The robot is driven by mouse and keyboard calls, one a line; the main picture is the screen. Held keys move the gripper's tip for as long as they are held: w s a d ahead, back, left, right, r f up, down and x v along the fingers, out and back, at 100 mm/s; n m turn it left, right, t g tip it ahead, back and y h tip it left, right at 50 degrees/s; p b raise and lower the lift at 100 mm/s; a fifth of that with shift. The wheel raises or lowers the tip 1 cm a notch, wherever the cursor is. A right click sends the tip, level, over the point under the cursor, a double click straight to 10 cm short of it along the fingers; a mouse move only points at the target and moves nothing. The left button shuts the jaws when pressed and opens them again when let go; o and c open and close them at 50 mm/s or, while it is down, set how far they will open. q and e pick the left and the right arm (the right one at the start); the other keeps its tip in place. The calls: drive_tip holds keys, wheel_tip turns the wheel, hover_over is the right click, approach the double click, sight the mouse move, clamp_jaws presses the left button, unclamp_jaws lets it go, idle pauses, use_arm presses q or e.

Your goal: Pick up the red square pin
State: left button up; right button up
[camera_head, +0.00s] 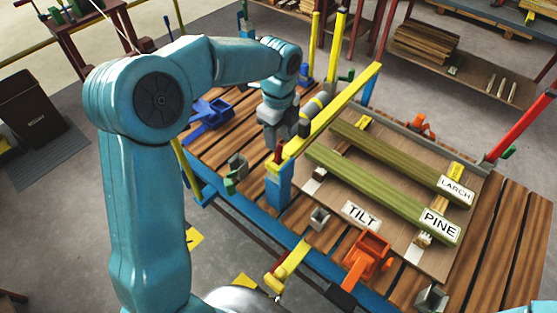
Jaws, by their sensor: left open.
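A small red pin (277,155) stands at the near-left end of the yellow bar, above the blue post (279,187). My left gripper (273,146) reaches down from above, with its fingertips right at the pin. Its jaws are open. The fingers partly cover the pin, and I cannot tell whether they touch it. My right gripper is not in view.
The yellow bar (340,103) slants across the slatted table. Beside it lie two green-brown beams, labelled LARCH (455,190) and PINE (439,224), on a board with a TILT sign (361,215). An orange clamp (368,257) sits at the front edge; a blue clamp (209,117) is at left.

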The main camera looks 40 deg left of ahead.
sight(278, 151)
use_arm(q)
wheel_tip(278, 151, down, 3)
drive_tip(key=shift+d+r, duration=0.1)
drive_tip(key=shift+d, duration=0.05)
drive_tip(key=f, duration=0.1)
drive_tip(key=f+p, duration=0.1)
drive_tip(key=f, duration=0.2)
drive_tip(key=shift+w+a+f, duration=0.2)
drive_tip(key=shift+a+f, duration=0.05)
drive_tip(key=shift+a, duration=0.15)
drive_tip(key=shift+w+f, duration=0.15)
drive_tip(key=shift+f, duration=0.2)
drive_tip(key=shift+r, duration=0.1)
drive_tip(key=c, duration=0.9)
clamp_jaws()
